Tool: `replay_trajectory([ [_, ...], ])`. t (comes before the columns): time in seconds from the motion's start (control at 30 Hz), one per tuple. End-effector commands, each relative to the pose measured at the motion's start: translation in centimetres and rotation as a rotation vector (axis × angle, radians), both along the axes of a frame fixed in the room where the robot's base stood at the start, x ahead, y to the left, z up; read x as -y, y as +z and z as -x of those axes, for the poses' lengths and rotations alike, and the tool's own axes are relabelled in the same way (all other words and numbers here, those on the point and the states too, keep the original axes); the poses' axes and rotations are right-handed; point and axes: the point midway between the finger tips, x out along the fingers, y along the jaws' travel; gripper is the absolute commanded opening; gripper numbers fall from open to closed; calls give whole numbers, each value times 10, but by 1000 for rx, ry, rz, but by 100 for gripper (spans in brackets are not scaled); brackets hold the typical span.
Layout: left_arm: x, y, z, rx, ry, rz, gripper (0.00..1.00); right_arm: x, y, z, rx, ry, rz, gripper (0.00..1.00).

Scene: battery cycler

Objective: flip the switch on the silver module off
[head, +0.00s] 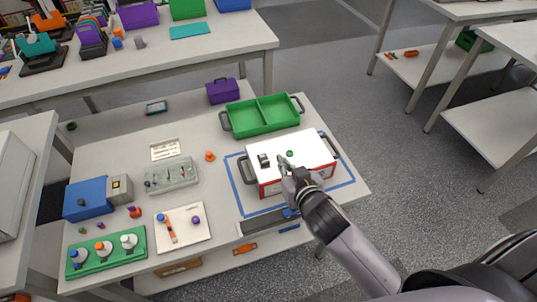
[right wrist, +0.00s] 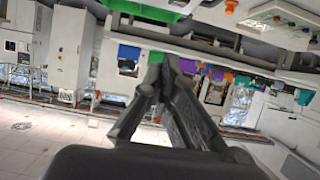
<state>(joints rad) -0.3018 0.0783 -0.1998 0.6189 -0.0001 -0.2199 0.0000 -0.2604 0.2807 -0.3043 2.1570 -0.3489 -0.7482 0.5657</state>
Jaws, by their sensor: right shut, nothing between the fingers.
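A box with a pale, silver-white top (head: 305,148), red-edged front and dark side handles stands inside a blue outline on the table; it is the likeliest silver module. A small black switch (head: 263,160) sits on the left of its top, and a green button (head: 290,153) is near the middle. Which way the switch is set is too small to tell. My right gripper (head: 283,161) is shut and empty, over the top between switch and front edge, just right of the switch. Its closed fingers (right wrist: 157,62) fill the right wrist view's middle. My left gripper is not in view.
A green two-part tray (head: 262,118) stands behind the box. A clear case (head: 171,174), a blue box (head: 87,199) with a grey unit (head: 119,189), and a green rack (head: 107,254) lie to the left. The table's right front corner is bare.

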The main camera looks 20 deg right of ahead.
Motion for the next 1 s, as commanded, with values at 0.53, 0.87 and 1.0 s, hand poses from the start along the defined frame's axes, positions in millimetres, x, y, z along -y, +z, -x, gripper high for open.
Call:
replay_trajectory([
  [0.53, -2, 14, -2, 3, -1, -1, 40, -2, -24, -64, 1, 0, 0, 0],
  [0.87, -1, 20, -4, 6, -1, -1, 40, -4, -61, -89, -5, 2, 0, 0],
  [1.0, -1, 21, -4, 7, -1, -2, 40, -3, -74, -87, -2, 1, 0, 0],
])
